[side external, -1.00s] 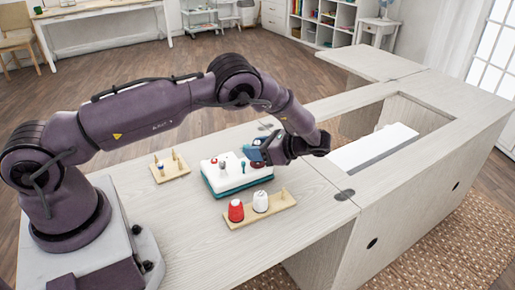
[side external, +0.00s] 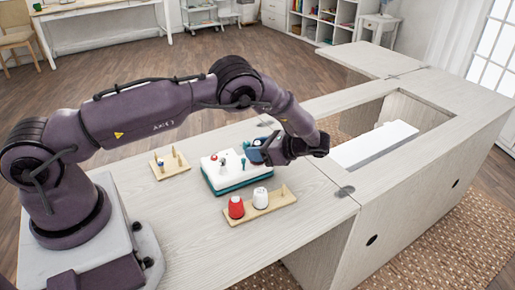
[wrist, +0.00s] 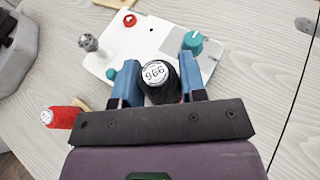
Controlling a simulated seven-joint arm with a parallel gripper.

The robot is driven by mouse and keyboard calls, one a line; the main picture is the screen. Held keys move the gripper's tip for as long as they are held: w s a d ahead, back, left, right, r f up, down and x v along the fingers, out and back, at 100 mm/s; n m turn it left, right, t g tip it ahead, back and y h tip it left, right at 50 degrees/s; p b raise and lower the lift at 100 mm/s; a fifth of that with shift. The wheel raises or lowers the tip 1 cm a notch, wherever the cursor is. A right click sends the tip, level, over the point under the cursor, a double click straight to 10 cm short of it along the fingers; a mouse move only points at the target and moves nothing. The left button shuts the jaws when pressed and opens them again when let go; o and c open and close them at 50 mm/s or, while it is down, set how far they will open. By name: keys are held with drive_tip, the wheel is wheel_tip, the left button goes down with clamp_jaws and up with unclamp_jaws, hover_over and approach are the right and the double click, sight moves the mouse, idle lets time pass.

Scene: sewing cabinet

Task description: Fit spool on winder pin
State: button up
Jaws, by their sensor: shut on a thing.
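My gripper (wrist: 158,82) is shut on a black spool (wrist: 160,88) with a white top marked 966, its blue fingers on either side. In the side view my gripper (side external: 257,148) is over the far right part of the white and teal winder (side external: 232,174), and the spool is mostly hidden there. In the wrist view the winder (wrist: 152,38) lies beyond and below the spool. A grey metal post (wrist: 88,42), which looks like the winder pin, stands at its left, clear of the spool. Contact between spool and winder cannot be told.
A wooden stand (side external: 278,204) in front holds a red spool (side external: 236,207), a white spool (side external: 260,199) and a bare peg. A smaller peg board (side external: 171,168) lies left of the winder. A teal knob (wrist: 191,43) and red button (wrist: 129,19) rise from the winder. The table's right has an opening.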

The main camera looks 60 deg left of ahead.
drive_tip(key=shift+f, duration=0.25)
idle(0.4)
drive_tip(key=o, duration=1)
drive_tip(key=v, duration=1.2)
drive_tip(key=shift+f, duration=0.15)
